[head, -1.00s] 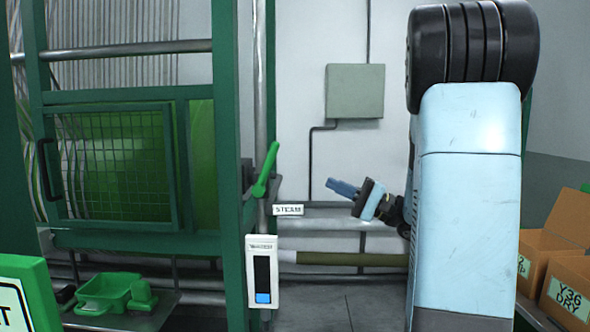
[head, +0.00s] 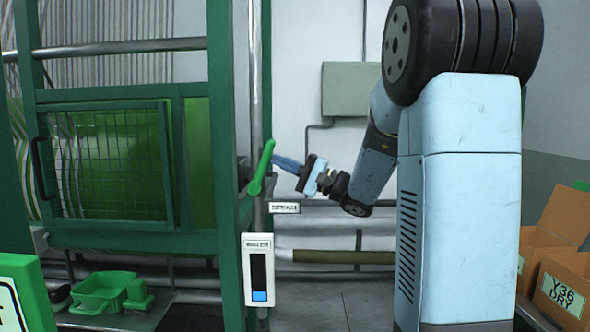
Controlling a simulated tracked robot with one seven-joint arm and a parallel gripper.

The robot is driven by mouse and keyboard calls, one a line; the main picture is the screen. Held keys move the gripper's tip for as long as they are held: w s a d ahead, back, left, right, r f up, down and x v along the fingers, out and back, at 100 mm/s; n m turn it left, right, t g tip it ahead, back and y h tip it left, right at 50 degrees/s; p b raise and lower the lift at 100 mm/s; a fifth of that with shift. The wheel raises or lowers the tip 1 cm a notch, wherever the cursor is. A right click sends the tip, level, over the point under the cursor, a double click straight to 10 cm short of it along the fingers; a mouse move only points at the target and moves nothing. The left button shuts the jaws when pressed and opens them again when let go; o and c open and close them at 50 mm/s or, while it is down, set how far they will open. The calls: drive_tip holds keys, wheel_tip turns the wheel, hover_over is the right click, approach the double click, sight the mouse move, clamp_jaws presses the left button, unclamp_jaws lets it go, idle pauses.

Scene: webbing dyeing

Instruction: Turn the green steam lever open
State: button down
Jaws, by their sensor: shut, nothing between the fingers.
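The green steam lever (head: 262,167) is on the vertical pipe at the right edge of the green machine frame. It stands nearly upright, its top leaning slightly right. A white STEAM label (head: 285,208) is just below and right of it. My gripper (head: 276,160) is shut and empty, pointing left, with its blue fingertips at the right side of the lever's upper part. Whether the fingertips touch the lever or stand apart in depth, I cannot tell.
A white WATER gauge (head: 258,270) hangs below the lever. The machine's mesh door (head: 110,165) is left of it. A green tray (head: 100,293) sits low at left. Cardboard boxes (head: 562,285) stand at right. A grey wall box (head: 345,90) is behind my arm.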

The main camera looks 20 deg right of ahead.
sight(270, 152)
drive_tip(key=shift+w+a+r, duration=0.1)
drive_tip(key=shift+a, duration=0.05)
drive_tip(key=shift+w+a+r+n+g+h, duration=0.2)
drive_tip(key=shift+a+r+g+h, duration=0.25)
drive_tip(key=shift+a+h, duration=0.1)
drive_tip(key=shift+w+a+r+n+g+h, duration=0.15)
drive_tip(key=shift+a+r+n+g+h, duration=0.05)
drive_tip(key=shift+a+r+g+h, duration=0.3)
drive_tip(key=shift+w+a+r+h, duration=0.2)
drive_tip(key=shift+a+r+h, duration=0.05)
drive_tip(key=shift+a, duration=0.35)
